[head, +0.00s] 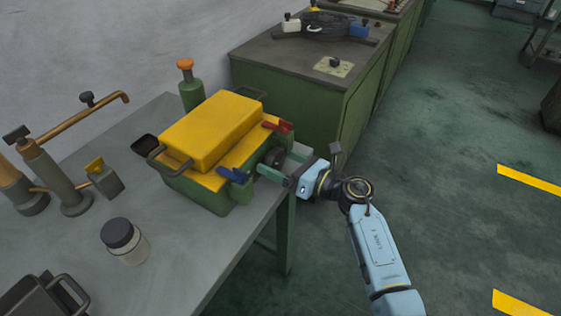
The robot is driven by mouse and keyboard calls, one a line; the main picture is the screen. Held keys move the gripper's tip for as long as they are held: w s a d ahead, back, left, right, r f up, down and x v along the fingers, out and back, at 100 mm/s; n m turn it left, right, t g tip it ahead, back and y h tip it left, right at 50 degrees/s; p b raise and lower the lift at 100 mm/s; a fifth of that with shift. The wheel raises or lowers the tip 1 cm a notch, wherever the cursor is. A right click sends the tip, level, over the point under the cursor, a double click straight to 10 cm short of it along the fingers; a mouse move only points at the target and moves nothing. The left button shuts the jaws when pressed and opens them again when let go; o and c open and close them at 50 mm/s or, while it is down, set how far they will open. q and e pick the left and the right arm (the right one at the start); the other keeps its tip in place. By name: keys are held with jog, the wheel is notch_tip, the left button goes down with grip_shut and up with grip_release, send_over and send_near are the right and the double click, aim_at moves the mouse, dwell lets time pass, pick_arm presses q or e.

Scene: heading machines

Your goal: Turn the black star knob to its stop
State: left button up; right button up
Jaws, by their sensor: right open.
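The black star knob (274,156) is a dark round shape on the right end face of a green box machine with a yellow lid (212,128). It is small and partly covered, so its turn position cannot be told. My right gripper (279,162) reaches in from the right, level with the knob. Its jaws are open, with the fingers pointing at the machine's end face around or just in front of the knob. Contact cannot be told. My left gripper is not in view.
A blue lever (233,175) and a red lever (277,126) flank the machine's end close to my right gripper. A jar (124,241) and pipe fittings (62,182) stand on the grey bench (183,260). A green cabinet (290,82) is behind.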

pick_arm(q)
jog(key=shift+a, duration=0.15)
pick_arm(e)
jog(key=c, duration=1)
jog(key=shift+d+m+p, duration=0.1)
jog(key=shift+m+p, duration=0.8)
jog(key=shift+m, duration=0.6)
jog(key=shift+m+p, duration=0.35)
jog(key=shift+m, duration=0.35)
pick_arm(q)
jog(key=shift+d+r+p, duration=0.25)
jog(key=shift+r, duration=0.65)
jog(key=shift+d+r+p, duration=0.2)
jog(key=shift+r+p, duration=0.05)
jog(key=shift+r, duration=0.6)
pick_arm(e)
jog(key=shift+w+m, duration=0.1)
jog(key=shift+m, duration=1.1)
jog(key=shift+f, duration=0.1)
